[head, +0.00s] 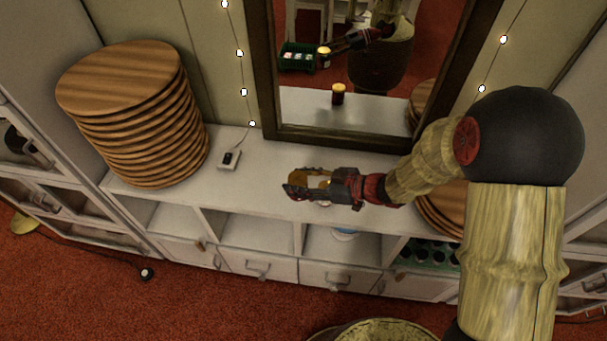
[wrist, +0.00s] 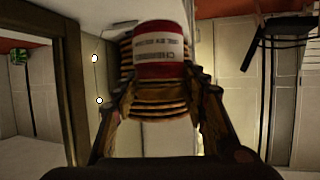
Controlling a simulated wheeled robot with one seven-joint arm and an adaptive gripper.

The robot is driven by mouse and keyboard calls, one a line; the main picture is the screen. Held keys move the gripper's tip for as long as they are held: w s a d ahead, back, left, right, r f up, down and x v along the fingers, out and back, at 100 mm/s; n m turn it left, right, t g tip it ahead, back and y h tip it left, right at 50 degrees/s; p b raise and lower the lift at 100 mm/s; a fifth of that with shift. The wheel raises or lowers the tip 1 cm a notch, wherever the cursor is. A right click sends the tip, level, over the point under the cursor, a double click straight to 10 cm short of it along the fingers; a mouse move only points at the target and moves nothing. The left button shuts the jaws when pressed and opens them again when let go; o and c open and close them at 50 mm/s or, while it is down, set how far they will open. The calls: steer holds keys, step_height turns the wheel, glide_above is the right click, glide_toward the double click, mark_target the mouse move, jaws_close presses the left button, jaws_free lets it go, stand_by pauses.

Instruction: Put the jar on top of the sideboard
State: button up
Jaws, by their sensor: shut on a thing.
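My gripper (head: 306,186) is over the white sideboard's top (head: 258,176), in front of the mirror, with its fingers pointing left.
A tall stack of round wooden boards (head: 135,115) stands at the sideboard's left. More boards (head: 443,212) sit at the right, partly behind my arm. A small white device (head: 230,158) lies near the wall. The framed mirror (head: 390,110) shows reflections.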

steer(key=w+a+f+b, duration=0.2)
steer(key=a+f, duration=0.2)
steer(key=w+a+f+b, duration=0.2)
steer(key=a+f+b, duration=0.1)
steer(key=a+f, duration=0.1)
steer(key=w+a+f+b, duration=0.2)
steer(key=a+f, duration=0.2)
steer(key=f, duration=0.1)
steer(key=shift+w+a+b, duration=0.15)
steer(key=shift+w+b, duration=0.2)
steer(key=shift+b, duration=0.05)
steer(key=shift+r, duration=0.1)
steer(key=o, duration=1.4)
steer(key=shift+f, duration=0.2)
steer(key=shift+o, duration=0.2)
